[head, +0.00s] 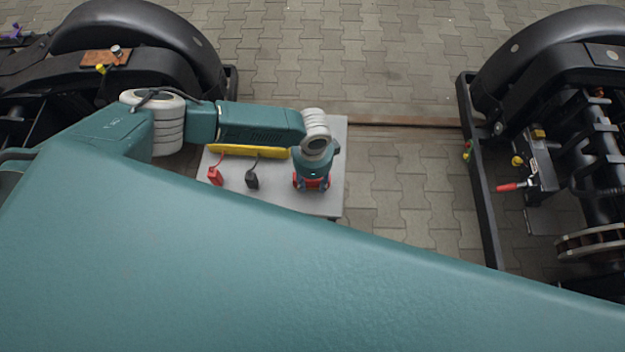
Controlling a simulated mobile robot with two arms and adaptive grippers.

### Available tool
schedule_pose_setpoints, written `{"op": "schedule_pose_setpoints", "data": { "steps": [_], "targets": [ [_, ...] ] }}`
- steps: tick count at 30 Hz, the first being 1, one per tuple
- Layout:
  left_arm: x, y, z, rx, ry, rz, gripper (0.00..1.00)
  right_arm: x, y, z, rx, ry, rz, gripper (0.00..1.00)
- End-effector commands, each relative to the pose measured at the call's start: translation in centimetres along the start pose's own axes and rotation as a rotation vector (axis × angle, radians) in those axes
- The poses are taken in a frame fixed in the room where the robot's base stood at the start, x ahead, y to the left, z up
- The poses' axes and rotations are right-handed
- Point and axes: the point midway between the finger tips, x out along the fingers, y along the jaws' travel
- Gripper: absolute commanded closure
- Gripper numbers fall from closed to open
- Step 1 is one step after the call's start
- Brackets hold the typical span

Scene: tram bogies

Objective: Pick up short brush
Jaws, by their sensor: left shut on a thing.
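My left gripper (312,185) points down over the right part of a grey table top (328,206). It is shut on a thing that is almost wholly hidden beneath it. Red shows around the fingers, but I cannot tell whether it belongs to the gripper or to the held thing. I cannot make out a short brush for certain. A small red tool (215,176) and a small black tool (252,181), each with a thin bent top, stand on the table to the left of the gripper. My right gripper is not in view.
A long yellow thing (240,151) lies along the table's back. Dark bogies stand at the left (140,35) and the right (560,60). A red-handled lever (508,187) sticks out at the right one. Paved floor (410,200) lies clear between table and right bogie.

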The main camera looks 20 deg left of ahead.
Motion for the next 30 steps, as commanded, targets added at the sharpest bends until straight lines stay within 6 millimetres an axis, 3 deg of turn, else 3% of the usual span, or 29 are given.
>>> {"op": "schedule_pose_setpoints", "data": {
  "steps": [5, 8, 15, 21, 30],
  "targets": [
    [-2.0, -0.1, -0.1, 0.002, 0.003, -0.002, 0.94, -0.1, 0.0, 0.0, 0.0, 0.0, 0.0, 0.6],
    [-4.2, -0.1, -0.1, 0.002, 0.005, -0.003, 0.95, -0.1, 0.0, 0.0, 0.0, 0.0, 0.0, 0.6],
    [-11.5, -0.2, -0.1, 0.003, 0.004, -0.006, 0.95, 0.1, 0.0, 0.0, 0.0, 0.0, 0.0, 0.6],
    [-16.3, -0.1, -0.1, 0.002, 0.003, -0.003, 0.95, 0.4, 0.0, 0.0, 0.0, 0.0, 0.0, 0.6],
    [-19.6, 0.0, 0.0, 0.001, 0.002, -0.002, 0.95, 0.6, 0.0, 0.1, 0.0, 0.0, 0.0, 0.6]
  ]
}}
